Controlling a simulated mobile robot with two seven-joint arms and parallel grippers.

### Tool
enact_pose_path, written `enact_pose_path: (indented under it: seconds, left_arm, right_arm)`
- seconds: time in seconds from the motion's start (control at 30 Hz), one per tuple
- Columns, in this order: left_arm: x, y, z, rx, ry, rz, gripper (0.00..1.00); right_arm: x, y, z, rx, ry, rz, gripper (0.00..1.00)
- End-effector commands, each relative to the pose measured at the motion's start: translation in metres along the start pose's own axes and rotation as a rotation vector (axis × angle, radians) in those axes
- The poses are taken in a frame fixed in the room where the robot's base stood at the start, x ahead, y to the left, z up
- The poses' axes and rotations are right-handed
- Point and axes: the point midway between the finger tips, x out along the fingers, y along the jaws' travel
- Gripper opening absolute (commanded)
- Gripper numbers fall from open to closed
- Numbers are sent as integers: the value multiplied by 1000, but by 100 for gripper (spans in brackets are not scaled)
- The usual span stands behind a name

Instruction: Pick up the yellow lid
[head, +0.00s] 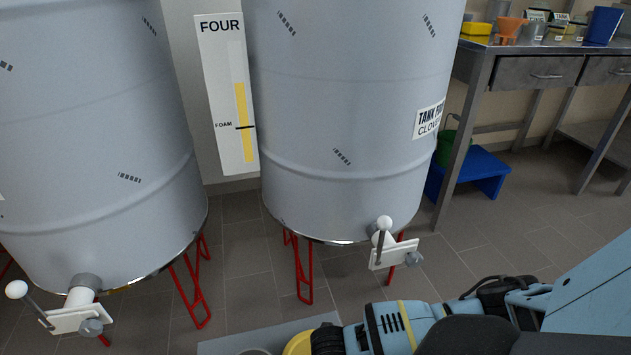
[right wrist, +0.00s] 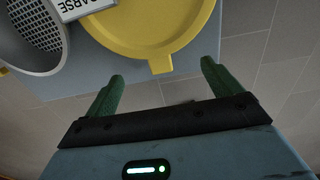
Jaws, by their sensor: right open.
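The yellow lid (right wrist: 155,28) is round with a raised rim and a small tab, at the top of the right wrist view. In the head view only a sliver of the lid (head: 297,345) shows at the bottom edge, partly hidden by my right arm. My right gripper (right wrist: 162,72) is open, its two green fingers apart and empty. The lid's tab points toward the gap between the fingertips. My left gripper is not in view.
A grey mesh sieve (right wrist: 35,35) and a white label ending "ARSE" (right wrist: 85,7) are beside the lid, over a grey surface (head: 235,340). Two large tanks (head: 345,120) with valves (head: 392,250) stand ahead. A steel bench (head: 470,70) and blue step (head: 485,165) are at right.

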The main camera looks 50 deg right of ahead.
Motion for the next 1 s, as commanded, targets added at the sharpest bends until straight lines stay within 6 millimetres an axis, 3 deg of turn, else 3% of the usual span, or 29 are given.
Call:
enact_pose_path:
  seconds: [0.43,0.7,1.0]
  left_arm:
    - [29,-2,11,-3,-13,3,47]
    - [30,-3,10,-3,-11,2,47]
    - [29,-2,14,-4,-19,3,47]
  right_arm:
    - [49,1,1,0,2,-1,90]
    - [50,1,2,0,-1,1,90]
    - [50,1,2,0,-1,0,53]
